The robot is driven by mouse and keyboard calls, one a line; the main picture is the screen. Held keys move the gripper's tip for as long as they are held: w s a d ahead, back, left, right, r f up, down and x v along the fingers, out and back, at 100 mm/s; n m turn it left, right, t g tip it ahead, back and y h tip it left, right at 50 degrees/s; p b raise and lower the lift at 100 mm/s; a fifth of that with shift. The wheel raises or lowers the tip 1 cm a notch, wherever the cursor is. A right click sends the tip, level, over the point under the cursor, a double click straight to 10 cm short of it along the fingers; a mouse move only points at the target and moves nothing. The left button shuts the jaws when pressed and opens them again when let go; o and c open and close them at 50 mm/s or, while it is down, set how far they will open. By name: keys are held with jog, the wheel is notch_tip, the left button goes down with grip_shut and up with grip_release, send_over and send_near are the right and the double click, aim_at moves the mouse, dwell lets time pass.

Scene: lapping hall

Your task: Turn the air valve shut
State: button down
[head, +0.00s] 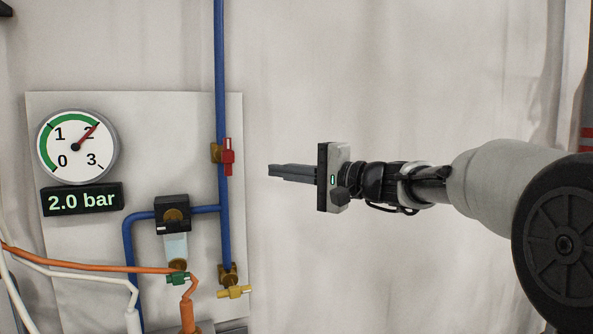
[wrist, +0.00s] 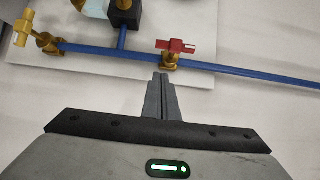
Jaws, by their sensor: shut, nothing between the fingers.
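A valve with a red handle (head: 228,155) sits on the upright blue pipe, and its handle lies along the pipe. It also shows in the wrist view (wrist: 176,46), just beyond my fingertips. A valve with a yellow handle (head: 234,292) sits at the pipe's lower end, its handle across the pipe; it is at the upper left of the wrist view (wrist: 22,24). The frames do not say which is the air valve. My gripper (head: 270,171) is shut and empty, pointing left, to the right of the red handle and apart from it in the head view.
A round gauge (head: 77,147) points near 2, above a display (head: 82,199) reading 2.0 bar. A black-topped filter unit (head: 172,214) with a green handle (head: 178,279) hangs left of the blue pipe (head: 221,80). Orange and white hoses run at lower left. The wall right of the panel is bare.

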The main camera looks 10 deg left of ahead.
aim_at(228, 157)
jog(key=a+p, duration=0.1)
jog(key=a, duration=0.6)
jog(key=shift+w+a, duration=0.3)
jog(key=shift+a, duration=0.1)
jog(key=shift+w+f+b, duration=0.1)
jog(key=shift+f+b, duration=0.15)
jog(key=shift+b, duration=0.05)
jog(key=shift+a+m, duration=0.1)
jog(key=shift+m, duration=0.2)
